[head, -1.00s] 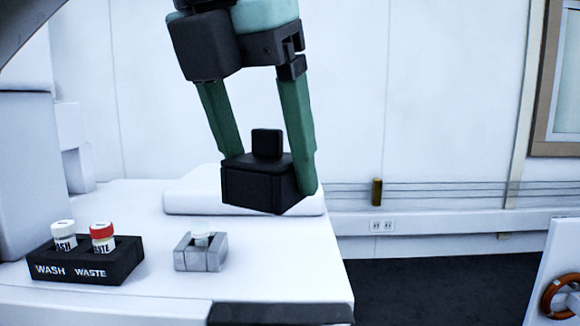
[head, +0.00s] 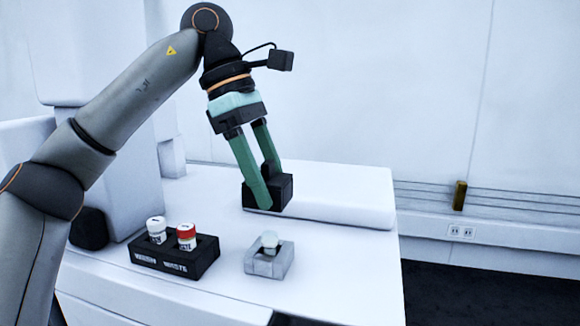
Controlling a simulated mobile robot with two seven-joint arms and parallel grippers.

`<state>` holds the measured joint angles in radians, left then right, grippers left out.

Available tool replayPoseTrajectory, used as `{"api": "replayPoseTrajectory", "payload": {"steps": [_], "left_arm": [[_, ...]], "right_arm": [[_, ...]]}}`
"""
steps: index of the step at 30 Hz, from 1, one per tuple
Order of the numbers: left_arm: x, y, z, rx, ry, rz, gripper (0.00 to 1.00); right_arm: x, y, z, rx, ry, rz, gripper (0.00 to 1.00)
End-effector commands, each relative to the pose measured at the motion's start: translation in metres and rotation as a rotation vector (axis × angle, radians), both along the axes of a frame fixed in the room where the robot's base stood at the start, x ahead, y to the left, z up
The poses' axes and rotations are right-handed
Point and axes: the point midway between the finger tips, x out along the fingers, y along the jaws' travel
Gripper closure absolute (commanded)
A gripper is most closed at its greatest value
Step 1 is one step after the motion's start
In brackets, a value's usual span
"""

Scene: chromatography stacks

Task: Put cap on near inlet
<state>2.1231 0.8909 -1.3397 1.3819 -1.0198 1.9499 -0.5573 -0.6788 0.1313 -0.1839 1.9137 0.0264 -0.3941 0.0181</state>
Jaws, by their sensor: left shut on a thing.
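My left gripper (head: 267,189) is shut on a black block-shaped piece with a small knob on top (head: 283,190), which may be the cap. The green fingers point down and hold it from two sides. It is at the front side of a low white slab, and I cannot tell whether it touches the slab or hangs above the bench. A small grey block (head: 268,264) with a pale rounded top stands on the bench nearer to me, below the held piece in the picture. I cannot tell which thing is the near inlet. My right gripper is not in view.
A black rack (head: 172,263) marked WASH and WASTE holds a white-capped vial (head: 156,229) and a red-capped vial (head: 186,237). The low white slab (head: 345,198) lies behind. The white bench (head: 350,275) is clear right of the grey block. White equipment stands at left.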

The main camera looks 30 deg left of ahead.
Motion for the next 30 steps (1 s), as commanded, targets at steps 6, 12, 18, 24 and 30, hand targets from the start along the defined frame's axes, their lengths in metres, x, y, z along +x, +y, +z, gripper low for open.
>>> {"api": "replayPoseTrajectory", "payload": {"steps": [6, 12, 18, 24, 30], "left_arm": [[0.000, 0.001, -0.016, 0.001, 0.000, -0.001, 0.84], [0.000, 0.000, -0.038, 0.001, -0.001, 0.000, 0.84], [0.000, 0.000, -0.058, -0.001, -0.001, 0.000, 0.84], [0.000, 0.000, -0.068, 0.000, 0.000, -0.001, 0.84], [0.000, 0.000, -0.070, 0.000, -0.001, -0.001, 0.84]], "right_arm": [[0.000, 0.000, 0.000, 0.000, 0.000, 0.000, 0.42], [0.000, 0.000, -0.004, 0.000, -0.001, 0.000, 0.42], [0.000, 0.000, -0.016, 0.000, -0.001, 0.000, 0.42], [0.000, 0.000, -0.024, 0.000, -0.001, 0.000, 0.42], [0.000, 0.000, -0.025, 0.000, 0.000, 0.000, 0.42]]}}
